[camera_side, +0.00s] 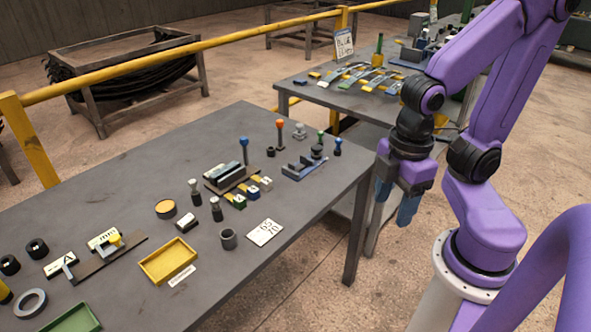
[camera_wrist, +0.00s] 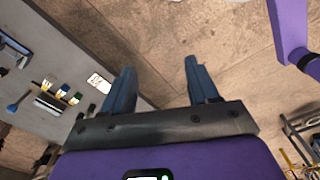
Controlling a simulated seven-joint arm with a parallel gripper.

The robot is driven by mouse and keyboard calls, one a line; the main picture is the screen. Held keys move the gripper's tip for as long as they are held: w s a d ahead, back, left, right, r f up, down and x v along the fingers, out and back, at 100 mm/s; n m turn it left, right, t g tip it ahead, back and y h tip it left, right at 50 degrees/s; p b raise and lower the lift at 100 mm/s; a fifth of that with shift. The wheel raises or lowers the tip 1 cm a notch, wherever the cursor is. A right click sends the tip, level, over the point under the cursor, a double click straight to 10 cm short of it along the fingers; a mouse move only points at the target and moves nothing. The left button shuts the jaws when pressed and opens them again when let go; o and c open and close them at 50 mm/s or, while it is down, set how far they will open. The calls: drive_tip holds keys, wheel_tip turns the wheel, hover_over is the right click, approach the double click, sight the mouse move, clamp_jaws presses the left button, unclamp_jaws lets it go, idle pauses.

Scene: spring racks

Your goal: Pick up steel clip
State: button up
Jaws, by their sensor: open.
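My gripper (camera_side: 396,200) is open and empty in the side view. It hangs in the air just beyond the right edge of the near table, fingers pointing down. In the wrist view, its two blue fingers (camera_wrist: 158,75) stand well apart with bare floor between them. I cannot pick out the steel clip for certain. A small grey bracket (camera_side: 69,268) stands by a white label marked A at the left of the near table. A small light grey piece (camera_side: 299,131) stands near the table's back right. Both are well away from my gripper.
A second table (camera_side: 350,102) with coloured strips stands behind. A yellow rail (camera_side: 180,52) runs along the back.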

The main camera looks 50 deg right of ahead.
drive_tip(key=w+r+m, duration=0.2)
drive_tip(key=w+m, duration=1.4)
drive_tip(key=w, duration=1)
drive_tip(key=w+d+f+m, duration=0.3)
drive_tip(key=w+d+m, duration=0.45)
drive_tip(key=d, duration=0.25)
drive_tip(key=w+d+f+m, duration=0.3)
drive_tip(key=w+d+m, duration=0.4)
drive_tip(key=w+d, duration=0.25)
drive_tip(key=f, duration=0.7)
drive_tip(key=s+f, duration=0.1)
drive_tip(key=f, duration=0.3)
drive_tip(key=shift+d+f, duration=0.2)
drive_tip(key=shift+f, duration=0.1)
drive_tip(key=f, duration=0.4)
drive_tip(key=shift+s+f, duration=0.2)
drive_tip(key=shift+s, duration=0.2)
drive_tip(key=shift+f, duration=0.45)
clamp_jaws()
